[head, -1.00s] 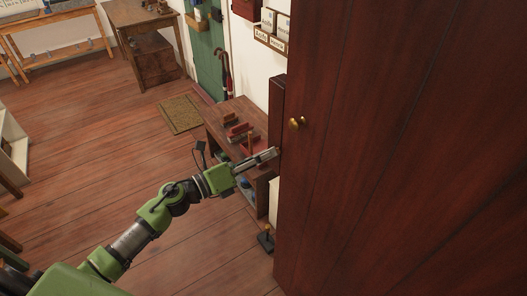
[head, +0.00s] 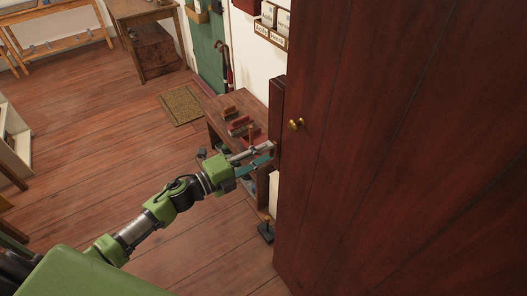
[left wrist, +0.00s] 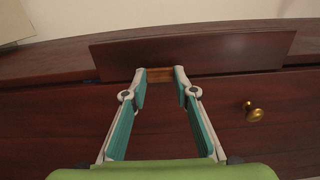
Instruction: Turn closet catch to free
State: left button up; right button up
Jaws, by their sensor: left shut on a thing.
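The dark red-brown closet door (head: 385,130) fills the right of the head view. It carries a brass knob (head: 295,124), which also shows in the left wrist view (left wrist: 254,112). My left gripper (head: 272,150) reaches the closet's left edge, below and left of the knob. In the left wrist view, its fingertips (left wrist: 160,74) close on a small lighter-brown wooden catch (left wrist: 160,75) beside a raised dark strip (left wrist: 200,52). The catch is hidden by the fingers in the head view. Its exact angle is hard to tell. My right gripper is out of view.
A low wooden bench (head: 232,108) with red and brown items stands just behind my left gripper. A small dark stand (head: 266,231) is on the floor beside the closet. A doormat (head: 183,105) lies further back. Floor to the left is open.

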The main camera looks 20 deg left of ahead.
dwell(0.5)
pick_arm(q)
jog(key=o, duration=1.1)
jog(key=v, duration=1.2)
